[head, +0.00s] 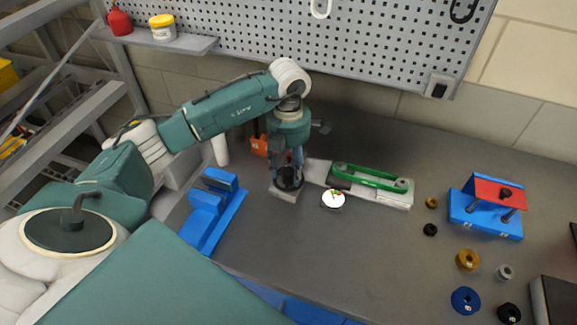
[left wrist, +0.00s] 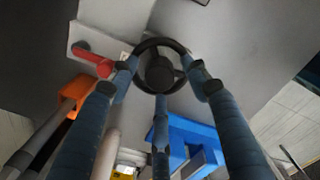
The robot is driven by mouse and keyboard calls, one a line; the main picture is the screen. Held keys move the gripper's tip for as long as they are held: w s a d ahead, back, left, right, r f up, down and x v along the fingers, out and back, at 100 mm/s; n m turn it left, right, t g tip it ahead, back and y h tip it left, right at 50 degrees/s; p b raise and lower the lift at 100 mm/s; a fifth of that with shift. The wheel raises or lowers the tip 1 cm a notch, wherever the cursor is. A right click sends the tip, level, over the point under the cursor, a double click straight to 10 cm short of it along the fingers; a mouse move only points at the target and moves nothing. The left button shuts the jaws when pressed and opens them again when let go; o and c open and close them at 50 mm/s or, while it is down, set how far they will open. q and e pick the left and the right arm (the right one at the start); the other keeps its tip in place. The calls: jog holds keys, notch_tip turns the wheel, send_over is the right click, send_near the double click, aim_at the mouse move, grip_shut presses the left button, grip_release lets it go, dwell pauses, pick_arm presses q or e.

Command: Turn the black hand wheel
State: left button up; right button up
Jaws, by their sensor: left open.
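The black hand wheel (head: 289,181) sits on a small grey block at the left end of the green-belt conveyor. It also shows in the left wrist view as a black ring with a round hub (left wrist: 159,72). My left gripper (head: 288,164) points down directly over the wheel. In the left wrist view its three blue fingers (left wrist: 160,82) are spread around the wheel, at its left, right and lower sides. It is open; whether the fingertips touch the rim I cannot tell. The fingers partly hide the wheel in the head view. My right gripper is out of view.
The green belt (head: 372,177) lies right of the wheel, with a white round dial (head: 333,199) in front. A blue fixture (head: 212,210) stands to the left and an orange part (head: 259,146) behind. Several rings and a blue-red stand (head: 486,220) occupy the right; the front middle is clear.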

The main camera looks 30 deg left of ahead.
pick_arm(q)
jog(key=c, duration=1.1)
jog(key=m+b, duration=0.2)
jog(key=b, duration=0.1)
jog(key=shift+w+f, duration=0.1)
jog(key=shift+f, duration=0.2)
jog(key=shift+c, duration=0.2)
jog(key=shift+r+m+b, duration=0.15)
jog(key=shift+m+b, duration=0.35)
jog(key=shift+m, duration=0.2)
jog(key=shift+r, duration=0.15)
jog(key=o, duration=1.1)
jog(key=shift+o, duration=0.2)
